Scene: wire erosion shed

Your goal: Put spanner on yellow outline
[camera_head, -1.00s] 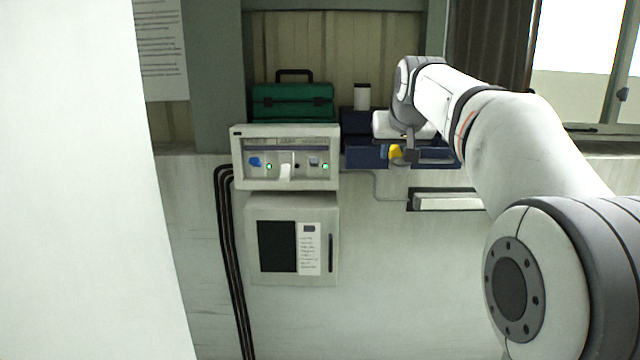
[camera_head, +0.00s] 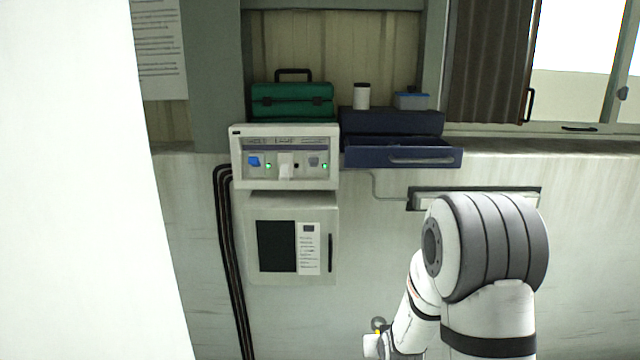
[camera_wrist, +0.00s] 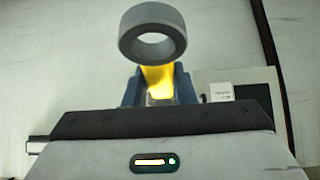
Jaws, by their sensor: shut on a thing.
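The spanner shows in the wrist view as a grey ring end (camera_wrist: 176,37) on a yellow handle. The blue-grey fingers of my gripper (camera_wrist: 159,88) are shut on the yellow handle, and the ring sticks out past them. In the head view my gripper (camera_head: 377,338) is low at the bottom edge of the picture, in front of the pale wall. The spanner's grey ring (camera_head: 378,323) shows there small, with a bit of yellow. The rest of the gripper is partly cut off by the frame. No yellow outline is visible in either view.
A dark blue chest has a pulled-out drawer (camera_head: 402,153). A white cup (camera_head: 362,96) and a small blue box (camera_head: 411,101) stand on top. A green toolbox (camera_head: 291,101) sits above a control panel (camera_head: 285,158). Below it hangs a wall cabinet (camera_head: 292,238). Black cables run down left.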

